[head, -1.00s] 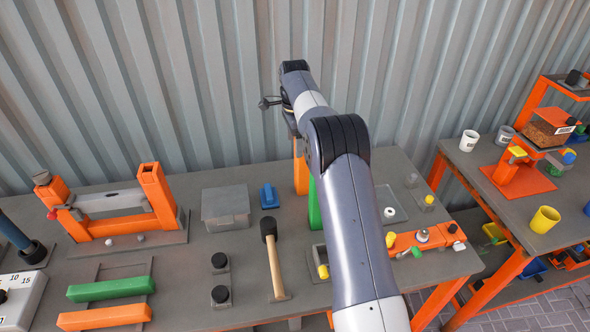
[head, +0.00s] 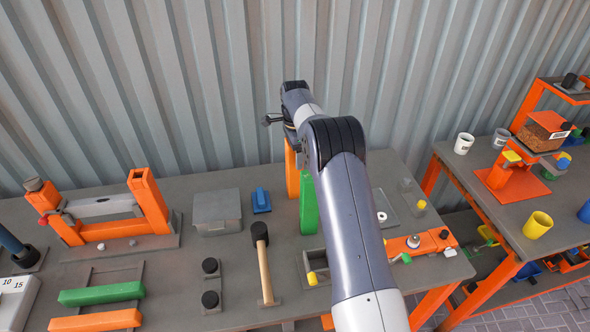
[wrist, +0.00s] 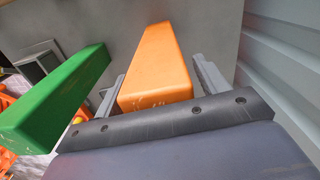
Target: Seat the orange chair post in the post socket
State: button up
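The orange chair post (head: 292,170) stands upright at the back of the grey bench, beside an upright green post (head: 309,208). In the wrist view, the orange post (wrist: 160,68) lies between the two fingers of my gripper (wrist: 160,75). Narrow gaps seem to show on both sides, so the fingers look open around its upper end. In the head view my own arm hides the fingers. I cannot tell for certain which thing is the post socket; a grey open-topped box (head: 305,268) stands in front of the green post, partly hidden by my arm.
The green post (wrist: 45,105) is close to my gripper's left in the wrist view. The corrugated wall (head: 200,90) rises right behind the bench. A mallet (head: 263,262), grey lidded box (head: 217,210) and blue item (head: 261,201) lie to the left.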

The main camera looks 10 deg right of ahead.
grip_shut()
dwell(0.6)
jog(key=shift+r, duration=0.1)
